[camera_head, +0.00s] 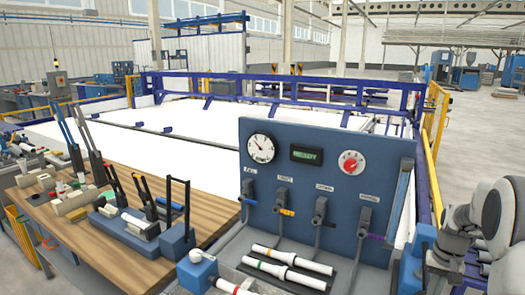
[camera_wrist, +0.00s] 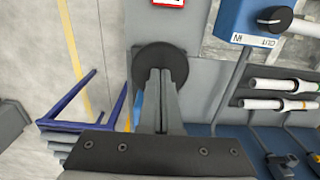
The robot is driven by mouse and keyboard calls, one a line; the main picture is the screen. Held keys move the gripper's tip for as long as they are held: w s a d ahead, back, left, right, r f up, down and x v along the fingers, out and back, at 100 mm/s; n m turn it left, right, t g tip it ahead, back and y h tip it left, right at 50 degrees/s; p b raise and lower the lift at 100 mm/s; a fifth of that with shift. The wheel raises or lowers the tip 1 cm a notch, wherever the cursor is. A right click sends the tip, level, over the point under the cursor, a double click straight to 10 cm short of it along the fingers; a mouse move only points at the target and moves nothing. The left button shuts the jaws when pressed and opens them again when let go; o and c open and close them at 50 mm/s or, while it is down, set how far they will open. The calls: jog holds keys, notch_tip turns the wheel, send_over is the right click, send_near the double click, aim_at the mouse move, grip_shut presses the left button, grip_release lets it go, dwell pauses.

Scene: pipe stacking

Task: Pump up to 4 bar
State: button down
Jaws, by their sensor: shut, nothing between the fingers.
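A blue panel (camera_head: 345,150) carries a round white gauge (camera_head: 261,149), a display (camera_head: 306,155) reading READY in green and a red round knob (camera_head: 351,162). The gauge needle points to the upper left; its numbers are too small to read. Several grey valves, one being the leftmost valve (camera_head: 248,192), line the panel under small labels. My gripper (camera_wrist: 160,78) is shut and empty in the wrist view, its fingertips over a black round disc (camera_wrist: 160,62); contact cannot be told. A blue box (camera_wrist: 250,25) marked IN and OUT, with a black knob (camera_wrist: 274,19), is at upper right there.
White pipes with coloured bands (camera_head: 290,258) lie on a rack before the panel; they also show in the wrist view (camera_wrist: 280,85). A wooden table (camera_head: 110,225) with tools and fittings is at left. Blue rails (camera_wrist: 85,115) and open floor (camera_wrist: 30,60) lie left in the wrist view.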

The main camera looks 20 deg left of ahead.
jog(key=shift+f+b, duration=1.25)
jog(key=shift+f, duration=1)
jog(key=shift+w+f+b, duration=0.1)
jog(key=shift+f+b, duration=0.3)
jog(key=shift+f, duration=0.25)
jog(key=r+p, duration=0.1)
jog(key=r, duration=0.2)
jog(key=r+p, duration=0.4)
jog(key=r, duration=0.1)
jog(key=shift+s+r, duration=0.3)
jog(key=shift+s, duration=0.05)
jog(key=shift+f, duration=0.2)
